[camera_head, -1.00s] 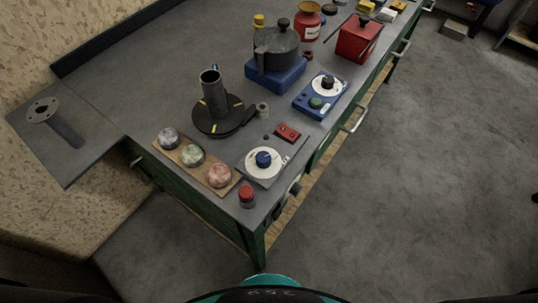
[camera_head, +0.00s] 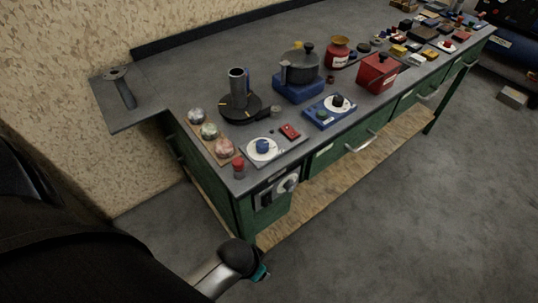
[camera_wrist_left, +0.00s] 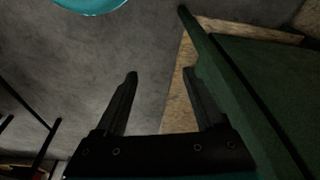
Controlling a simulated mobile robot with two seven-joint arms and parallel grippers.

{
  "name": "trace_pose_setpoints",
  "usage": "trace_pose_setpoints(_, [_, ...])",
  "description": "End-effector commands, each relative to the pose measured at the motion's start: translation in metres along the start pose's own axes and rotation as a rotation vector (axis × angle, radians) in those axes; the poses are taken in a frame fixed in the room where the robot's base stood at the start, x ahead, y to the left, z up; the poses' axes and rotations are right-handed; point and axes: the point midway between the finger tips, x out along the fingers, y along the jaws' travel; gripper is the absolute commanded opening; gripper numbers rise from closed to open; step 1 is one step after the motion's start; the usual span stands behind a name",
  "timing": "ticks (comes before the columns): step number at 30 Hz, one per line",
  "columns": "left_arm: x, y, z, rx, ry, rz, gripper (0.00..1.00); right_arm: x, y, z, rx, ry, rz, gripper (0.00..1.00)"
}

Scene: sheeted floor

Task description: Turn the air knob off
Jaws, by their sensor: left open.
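Several knobs show in the head view, and I cannot read which is labelled air. A blue knob (camera_head: 262,146) sits on a white dial on a grey plate at the bench's near corner. A black knob (camera_head: 338,101) sits on a white dial on a blue box. Another knob (camera_head: 287,185) with a pale dial is on the bench's front face, beside a dark switch. My left gripper (camera_wrist_left: 160,75) is open and empty in the left wrist view, low beside the green bench side (camera_wrist_left: 262,90), away from the knobs. My right gripper is not in view.
The bench top (camera_head: 190,80) also holds a black round stand with a tube (camera_head: 238,95), a pot (camera_head: 300,68), a red box (camera_head: 378,73) and a red-capped item (camera_head: 238,167). Drawer handles (camera_head: 362,142) jut from the front.

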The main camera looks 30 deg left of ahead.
Motion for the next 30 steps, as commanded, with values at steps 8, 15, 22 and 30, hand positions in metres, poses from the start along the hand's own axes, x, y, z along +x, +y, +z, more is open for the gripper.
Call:
trace_pose_setpoints(8, [-0.101,0.006,-0.076,0.05,0.073,0.051,0.71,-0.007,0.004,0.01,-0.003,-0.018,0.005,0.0])
trace_pose_setpoints(15, [-0.143,0.016,-0.133,0.186,0.061,0.126,0.71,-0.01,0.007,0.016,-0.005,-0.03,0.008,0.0])
trace_pose_setpoints(22, [-0.16,-0.003,-0.178,0.279,-0.01,0.126,0.71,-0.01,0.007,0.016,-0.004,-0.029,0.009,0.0])
trace_pose_setpoints(30, [-0.19,-0.06,-0.229,0.272,-0.121,0.07,0.71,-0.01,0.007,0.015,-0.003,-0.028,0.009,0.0])
